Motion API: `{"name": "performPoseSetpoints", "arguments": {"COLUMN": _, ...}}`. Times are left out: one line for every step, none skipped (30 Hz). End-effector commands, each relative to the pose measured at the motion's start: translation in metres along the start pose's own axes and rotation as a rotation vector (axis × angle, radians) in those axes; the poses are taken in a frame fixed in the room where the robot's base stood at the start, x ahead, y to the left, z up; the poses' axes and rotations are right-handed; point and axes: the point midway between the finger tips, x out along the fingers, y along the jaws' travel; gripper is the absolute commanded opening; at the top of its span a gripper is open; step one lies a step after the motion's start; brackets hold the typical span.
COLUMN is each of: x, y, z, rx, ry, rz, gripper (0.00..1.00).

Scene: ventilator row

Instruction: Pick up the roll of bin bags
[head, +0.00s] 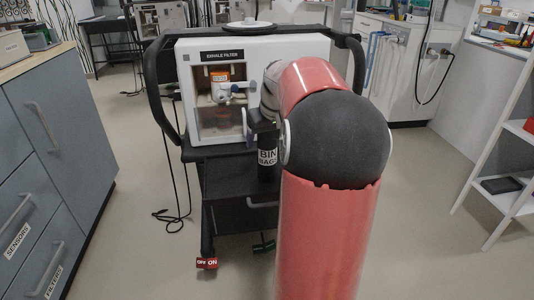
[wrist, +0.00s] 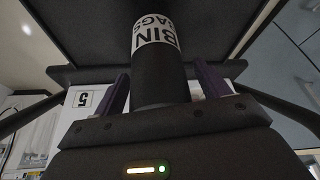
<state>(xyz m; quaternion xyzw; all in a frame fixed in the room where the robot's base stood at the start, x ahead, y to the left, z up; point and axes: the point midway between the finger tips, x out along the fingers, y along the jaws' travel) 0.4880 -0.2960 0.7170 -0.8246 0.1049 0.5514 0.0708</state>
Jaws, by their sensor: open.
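The roll of bin bags (head: 267,157) is a black cylinder with a white "BIN BAGS" label. In the head view it is upright at the front of the black trolley, below the white ventilator. My gripper (head: 262,122) is at its upper end, partly hidden by my arm. In the wrist view, the roll (wrist: 160,75) lies between the two purple-dark fingers of my gripper (wrist: 162,88). The fingers are open, one on each side of the roll, with gaps visible.
The white ventilator (head: 310,52) labelled "EXHALE FILTER" stands on the trolley (head: 228,180), close behind my gripper. Grey drawers (head: 60,130) stand at the left. A white shelf rack (head: 505,190) is at the right. A cable (head: 172,214) lies on the floor left of the trolley.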

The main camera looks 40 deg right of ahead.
Motion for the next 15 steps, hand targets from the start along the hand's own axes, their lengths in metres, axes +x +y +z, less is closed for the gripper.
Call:
{"name": "performPoseSetpoints", "arguments": {"x": 0.0004, "y": 0.0001, "z": -0.0001, "rx": 0.000, "ry": 0.001, "rz": 0.001, "gripper": 0.75}}
{"name": "performPoseSetpoints", "arguments": {"x": 0.0003, "y": 0.0001, "z": -0.0002, "rx": 0.000, "ry": 0.001, "rz": 0.001, "gripper": 0.75}}
{"name": "performPoseSetpoints", "arguments": {"x": 0.0002, "y": 0.0001, "z": -0.0002, "rx": 0.000, "ry": 0.001, "rz": 0.001, "gripper": 0.75}}
{"name": "performPoseSetpoints", "arguments": {"x": 0.0001, "y": 0.0001, "z": -0.0002, "rx": 0.000, "ry": 0.001, "rz": 0.001, "gripper": 0.75}}
{"name": "performPoseSetpoints", "arguments": {"x": 0.0001, "y": 0.0001, "z": -0.0002, "rx": 0.000, "ry": 0.001, "rz": 0.001, "gripper": 0.75}}
{"name": "performPoseSetpoints", "arguments": {"x": 0.0000, "y": 0.0001, "z": -0.0002, "rx": 0.000, "ry": 0.001, "rz": 0.001, "gripper": 0.72}}
{"name": "performPoseSetpoints", "arguments": {"x": 0.0000, "y": 0.0001, "z": -0.0002, "rx": 0.000, "ry": 0.001, "rz": 0.001, "gripper": 0.68}}
{"name": "performPoseSetpoints", "arguments": {"x": 0.0000, "y": 0.0001, "z": -0.0002, "rx": 0.000, "ry": 0.001, "rz": 0.001, "gripper": 0.64}}
{"name": "performPoseSetpoints", "arguments": {"x": 0.0000, "y": 0.0001, "z": -0.0001, "rx": 0.000, "ry": 0.001, "rz": 0.001, "gripper": 0.59}}
{"name": "performPoseSetpoints", "arguments": {"x": -0.0001, "y": 0.0001, "z": -0.0001, "rx": 0.000, "ry": 0.001, "rz": 0.001, "gripper": 0.55}}
{"name": "performPoseSetpoints", "arguments": {"x": -0.0001, "y": 0.0001, "z": -0.0002, "rx": 0.000, "ry": 0.001, "rz": 0.001, "gripper": 0.51}}
{"name": "performPoseSetpoints", "arguments": {"x": -0.0001, "y": 0.0000, "z": -0.0002, "rx": 0.000, "ry": 0.001, "rz": 0.001, "gripper": 0.46}}
{"name": "performPoseSetpoints", "arguments": {"x": -0.0002, "y": 0.0001, "z": -0.0002, "rx": 0.000, "ry": 0.001, "rz": 0.001, "gripper": 0.42}}
{"name": "performPoseSetpoints", "arguments": {"x": -0.0002, "y": 0.0001, "z": -0.0001, "rx": 0.000, "ry": 0.001, "rz": 0.001, "gripper": 0.38}}
{"name": "performPoseSetpoints", "arguments": {"x": -0.0002, "y": 0.0001, "z": -0.0002, "rx": 0.000, "ry": 0.001, "rz": 0.001, "gripper": 0.33}}
